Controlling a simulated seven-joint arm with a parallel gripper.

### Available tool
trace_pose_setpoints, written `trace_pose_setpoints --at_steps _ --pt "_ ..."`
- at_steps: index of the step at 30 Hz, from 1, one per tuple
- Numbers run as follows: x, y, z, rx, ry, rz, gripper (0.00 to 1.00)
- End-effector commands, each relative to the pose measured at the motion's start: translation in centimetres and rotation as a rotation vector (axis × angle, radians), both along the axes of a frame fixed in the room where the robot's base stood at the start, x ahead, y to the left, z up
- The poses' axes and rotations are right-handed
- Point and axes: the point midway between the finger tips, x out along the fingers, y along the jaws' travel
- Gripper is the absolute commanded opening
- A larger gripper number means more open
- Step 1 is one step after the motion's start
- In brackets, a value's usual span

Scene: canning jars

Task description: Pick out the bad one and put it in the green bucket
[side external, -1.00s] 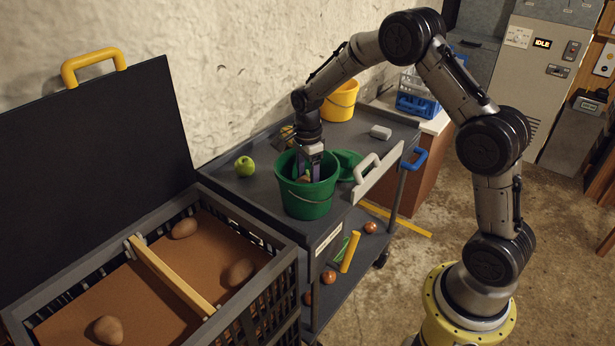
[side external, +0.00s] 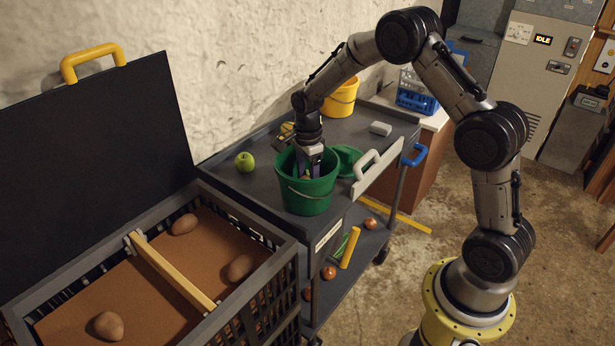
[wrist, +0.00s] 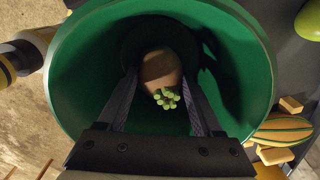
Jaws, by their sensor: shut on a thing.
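My gripper (side external: 309,170) points straight down into the green bucket (side external: 307,199) on the grey cart. In the wrist view its two fingers (wrist: 160,88) are shut on a brown potato (wrist: 158,66) with a cluster of pale green sprouts. The potato is inside the bucket's rim; its gap to the bottom cannot be judged. The green wall (wrist: 78,85) surrounds it. Three smooth brown potatoes lie in the open crate (side external: 245,232): one at the back (side external: 184,224), one at the right (side external: 240,267) and one at the front (side external: 109,325).
A green apple (side external: 245,162) and a striped squash (wrist: 283,130) lie near the bucket. A green object (side external: 347,158) sits just behind it. The crate's dark lid (side external: 95,165) is raised.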

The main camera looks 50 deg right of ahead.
Motion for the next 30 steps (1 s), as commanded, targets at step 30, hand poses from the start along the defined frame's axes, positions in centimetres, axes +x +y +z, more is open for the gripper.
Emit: trace_pose_setpoints --at_steps 30 --pt "0.0 0.0 -1.4 0.0 0.0 0.0 0.45"
